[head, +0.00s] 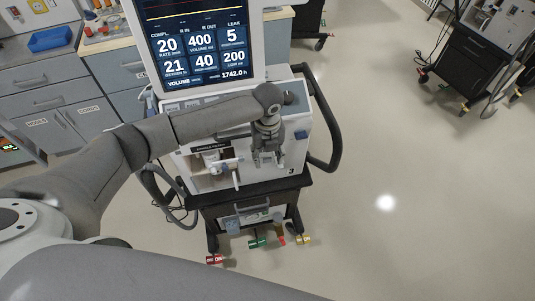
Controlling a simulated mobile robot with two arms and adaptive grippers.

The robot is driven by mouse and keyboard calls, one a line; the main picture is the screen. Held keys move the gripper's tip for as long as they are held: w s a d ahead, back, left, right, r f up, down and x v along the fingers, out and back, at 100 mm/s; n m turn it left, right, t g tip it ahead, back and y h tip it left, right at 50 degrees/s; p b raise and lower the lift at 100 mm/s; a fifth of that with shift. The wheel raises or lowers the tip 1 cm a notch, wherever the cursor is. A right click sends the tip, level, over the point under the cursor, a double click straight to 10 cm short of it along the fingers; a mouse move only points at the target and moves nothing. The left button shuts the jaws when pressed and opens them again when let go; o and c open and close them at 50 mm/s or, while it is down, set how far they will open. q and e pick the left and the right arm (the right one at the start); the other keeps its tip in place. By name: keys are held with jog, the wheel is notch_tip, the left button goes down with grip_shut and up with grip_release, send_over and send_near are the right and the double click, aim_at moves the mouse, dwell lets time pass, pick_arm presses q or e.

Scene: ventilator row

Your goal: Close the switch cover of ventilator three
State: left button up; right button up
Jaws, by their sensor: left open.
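Ventilator three (290,150) stands in the middle of the head view, a white unit with a "3" at its lower right front corner and a lit screen (200,45) on top. My left arm reaches in from the left across its front. My left gripper (268,160) points down in front of the ventilator's front panel, with its fingers apart and nothing seen between them. I cannot make out the switch cover; the gripper and wrist hide part of the panel. Whether the fingers touch the panel cannot be told. My right gripper is not in view.
The ventilator sits on a black cart (245,208) with coloured tags at its feet. Grey cabinets (60,95) with a blue tray (50,39) stand at the left. Another cart (470,55) stands upper right. The floor at right is clear.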

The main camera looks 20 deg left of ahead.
pick_arm(q)
jog(key=shift+f, duration=0.75)
jog(key=c, duration=1)
